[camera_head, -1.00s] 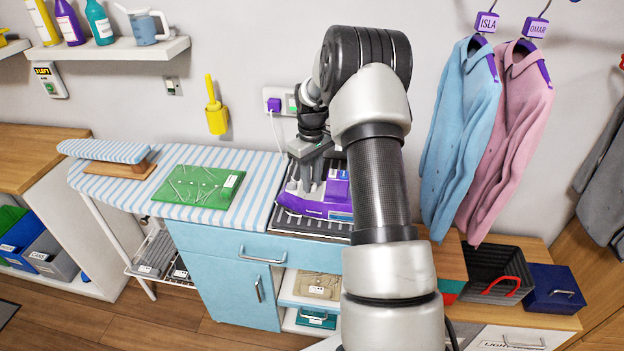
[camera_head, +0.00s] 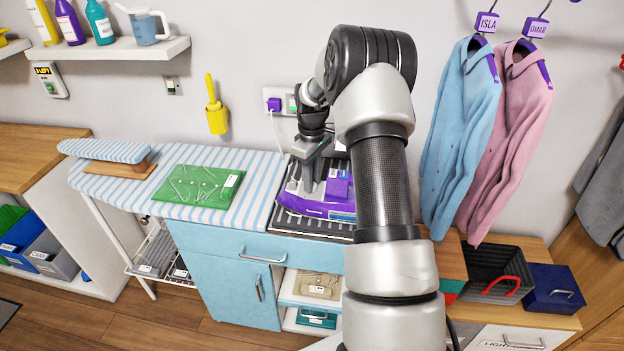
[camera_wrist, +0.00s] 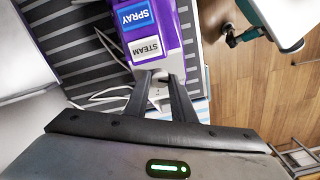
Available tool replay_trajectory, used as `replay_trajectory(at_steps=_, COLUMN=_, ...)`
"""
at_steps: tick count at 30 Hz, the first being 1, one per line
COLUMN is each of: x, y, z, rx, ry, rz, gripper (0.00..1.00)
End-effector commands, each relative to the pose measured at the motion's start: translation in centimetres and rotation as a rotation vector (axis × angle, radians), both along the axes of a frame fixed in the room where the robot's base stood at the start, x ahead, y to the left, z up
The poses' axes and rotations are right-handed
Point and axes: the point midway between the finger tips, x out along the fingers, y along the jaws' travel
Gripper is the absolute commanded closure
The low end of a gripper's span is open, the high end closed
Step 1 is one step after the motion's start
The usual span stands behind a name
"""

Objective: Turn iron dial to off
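The purple iron (camera_head: 318,205) stands on a dark striped rest at the right end of the ironing surface. In the wrist view the iron (camera_wrist: 183,25) shows a blue SPRAY label and a white STEAM label. My gripper (camera_head: 312,190) points down over the iron, its fingertips against or just above the body. In the wrist view my gripper (camera_wrist: 160,78) has its two fingers close together with a narrow gap, just below the STEAM label. I cannot make out the dial; it may be hidden at the fingertips. Whether the fingers hold anything is unclear.
A green mat (camera_head: 196,188) with thin metal pieces lies left of the iron on the striped board (camera_head: 255,185). A white cord (camera_head: 275,135) runs from the wall socket. Shirts (camera_head: 460,130) hang at right. A small sleeve board (camera_head: 105,150) stands far left.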

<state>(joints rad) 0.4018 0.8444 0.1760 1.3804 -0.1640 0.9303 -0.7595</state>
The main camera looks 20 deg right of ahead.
Motion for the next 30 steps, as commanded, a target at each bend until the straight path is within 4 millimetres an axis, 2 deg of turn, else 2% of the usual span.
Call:
replay_trajectory(at_steps=1, x=-0.1, y=0.2, z=-0.2, rx=0.004, ry=0.005, rz=0.002, gripper=0.71)
replay_trajectory(at_steps=3, x=-0.1, y=0.2, z=-0.2, rx=0.004, ry=0.005, rz=0.002, gripper=0.59)
replay_trajectory(at_steps=13, x=0.0, y=0.1, z=0.0, rx=0.001, ry=0.002, rz=0.0, gripper=0.58)
replay_trajectory(at_steps=17, x=0.0, y=0.0, z=1.1, rx=0.0, ry=-0.001, rz=0.0, gripper=0.58)
replay_trajectory(at_steps=20, x=0.1, y=0.0, z=2.8, rx=-0.001, ry=-0.003, rz=0.0, gripper=0.58)
replay_trajectory(at_steps=30, x=0.1, y=0.1, z=11.2, rx=0.0, ry=-0.002, rz=0.0, gripper=0.58)
